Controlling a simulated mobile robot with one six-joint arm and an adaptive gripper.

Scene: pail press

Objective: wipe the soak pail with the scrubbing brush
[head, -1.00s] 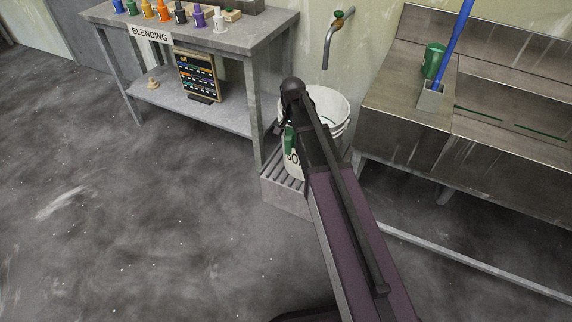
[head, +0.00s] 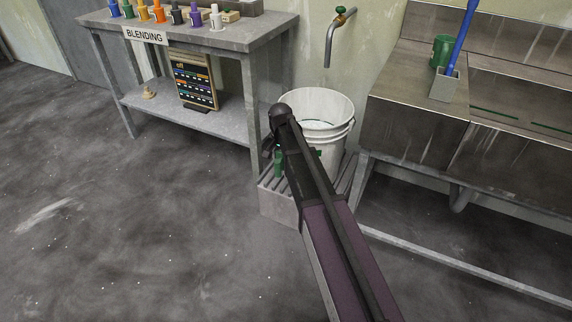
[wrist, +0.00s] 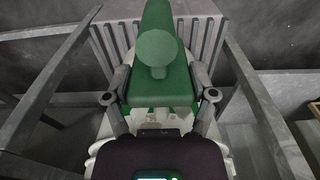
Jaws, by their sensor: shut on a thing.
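The white soak pail (head: 335,108) stands upright on a slatted grey stand, its left front and lettering hidden behind my arm. My gripper (wrist: 161,95) is shut on the green scrubbing brush (wrist: 165,82), which has a round knob on top. Whitish bristles appear under the brush in the wrist view. In the head view a little of the green brush (head: 278,160) shows at the pail's lower left side, beside my arm. Whether the bristles touch the pail cannot be told.
A wall tap (head: 334,38) hangs above the pail. A steel sink (head: 410,120) stands close on the right, with a green can (head: 441,50) and a blue-handled tool (head: 460,40). The blending bench (head: 200,120), carrying several bottles, is close on the left. The floor in front is clear.

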